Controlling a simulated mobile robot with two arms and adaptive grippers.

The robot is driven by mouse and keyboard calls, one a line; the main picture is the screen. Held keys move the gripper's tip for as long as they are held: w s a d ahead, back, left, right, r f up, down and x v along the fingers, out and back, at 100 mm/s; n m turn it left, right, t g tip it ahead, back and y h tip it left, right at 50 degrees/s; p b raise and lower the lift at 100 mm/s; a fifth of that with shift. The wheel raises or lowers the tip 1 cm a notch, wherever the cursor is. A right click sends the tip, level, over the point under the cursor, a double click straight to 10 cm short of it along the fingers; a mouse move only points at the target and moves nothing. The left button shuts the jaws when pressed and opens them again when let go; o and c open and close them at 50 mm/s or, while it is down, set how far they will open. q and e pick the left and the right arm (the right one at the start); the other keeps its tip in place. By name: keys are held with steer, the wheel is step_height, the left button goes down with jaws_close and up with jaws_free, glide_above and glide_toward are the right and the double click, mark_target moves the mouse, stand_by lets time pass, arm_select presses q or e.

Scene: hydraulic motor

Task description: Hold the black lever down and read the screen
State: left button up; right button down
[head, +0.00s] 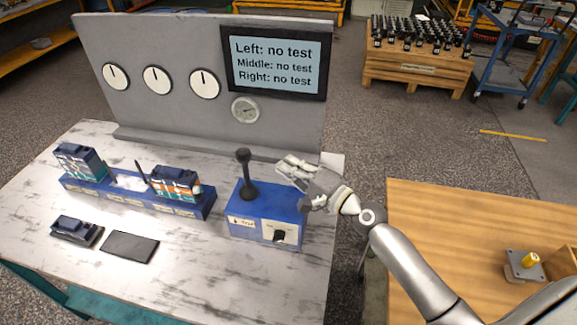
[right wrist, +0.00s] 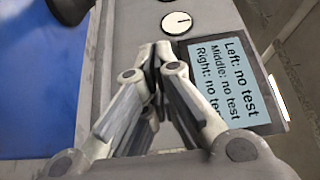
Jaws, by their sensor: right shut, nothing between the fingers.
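The black lever (head: 246,174) stands upright, with a round knob on top, on a blue box (head: 268,212) with a label and a black knob on its front. My right gripper (head: 283,164) is shut and empty, just right of the lever and apart from it, above the box. In the right wrist view the fingertips (right wrist: 157,48) are together, and a blurred dark shape (right wrist: 70,8) shows at the top left. The screen (head: 274,62) reads "Left: no test, Middle: no test, Right: no test"; it also shows in the right wrist view (right wrist: 230,85). My left gripper is out of view.
A blue rack (head: 135,198) holding two motor units stands left of the box. Another unit (head: 76,231) and a dark flat plate (head: 130,246) lie in front. Gauges (head: 204,83) sit on the grey panel (head: 180,40). A wooden table (head: 450,230) stands at right.

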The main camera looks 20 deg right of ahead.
mark_target(245, 167)
steer(key=x, duration=0.3)
steer(key=shift+w+a+r+p, duration=0.15)
steer(key=shift+w+p, duration=0.15)
steer(key=a+p, duration=0.1)
steer(key=a, duration=0.1)
steer(key=w+a+p, duration=0.1)
steer(key=a, duration=0.1)
steer(key=shift+p, duration=0.35)
steer(key=shift+s+a, duration=0.2)
steer(key=shift+s, duration=0.05)
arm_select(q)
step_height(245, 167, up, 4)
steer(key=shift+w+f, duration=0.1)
arm_select(e)
steer(key=shift+w+f, duration=0.1)
steer(key=shift+f, duration=0.1)
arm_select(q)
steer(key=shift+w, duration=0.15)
